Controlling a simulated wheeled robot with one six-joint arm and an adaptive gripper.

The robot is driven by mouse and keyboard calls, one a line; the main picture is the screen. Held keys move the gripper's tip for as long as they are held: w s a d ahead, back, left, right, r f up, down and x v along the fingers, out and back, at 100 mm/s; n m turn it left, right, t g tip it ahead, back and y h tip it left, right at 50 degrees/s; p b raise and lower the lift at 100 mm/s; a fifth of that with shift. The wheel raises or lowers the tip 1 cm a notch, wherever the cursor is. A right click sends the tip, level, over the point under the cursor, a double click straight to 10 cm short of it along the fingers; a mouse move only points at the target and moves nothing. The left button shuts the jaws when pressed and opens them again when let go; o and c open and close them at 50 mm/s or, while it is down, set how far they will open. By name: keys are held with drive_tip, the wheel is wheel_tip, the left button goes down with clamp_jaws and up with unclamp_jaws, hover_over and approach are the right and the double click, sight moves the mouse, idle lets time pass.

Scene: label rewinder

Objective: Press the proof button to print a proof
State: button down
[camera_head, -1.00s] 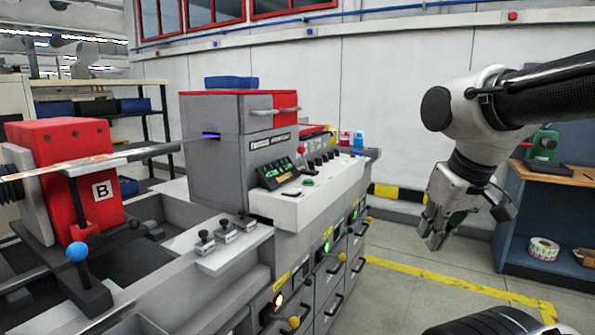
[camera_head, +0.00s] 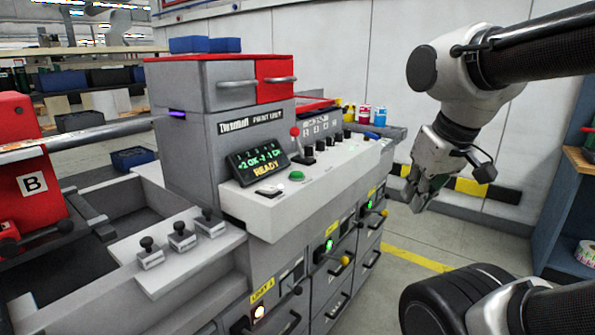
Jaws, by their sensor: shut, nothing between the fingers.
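The print unit (camera_head: 200,128) is a grey machine with a red and grey top, left of centre. Its sloped white control panel (camera_head: 330,180) faces me. On the panel are a dark display (camera_head: 258,162) reading "READY" in yellow, a green round button (camera_head: 297,176), a pale rocker switch (camera_head: 269,190), a red-knobbed lever (camera_head: 295,132) and a row of black knobs. I cannot read a proof label on any control. My gripper (camera_head: 418,205) is shut and empty, pointing down in the air to the right of the panel, apart from it.
Three black-knobbed clamps (camera_head: 181,236) stand on a ledge left of the panel. Drawers and lit controls line the front below it. A red block marked B (camera_head: 22,180) is at far left. A blue shelf (camera_head: 570,215) is at right. Floor shows between machine and shelf.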

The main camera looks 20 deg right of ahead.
wheel_tip(320, 180, up, 9)
drive_tip(key=n+t+h, duration=0.2)
drive_tip(key=n+h, duration=0.5)
drive_tip(key=n, duration=1)
hover_over(300, 174)
drive_tip(key=shift+w, duration=0.15)
drive_tip(key=shift+f, duration=0.1)
drive_tip(key=shift+d+f, duration=0.1)
drive_tip(key=shift+f, duration=4.3)
drive_tip(key=shift+f, duration=0.4)
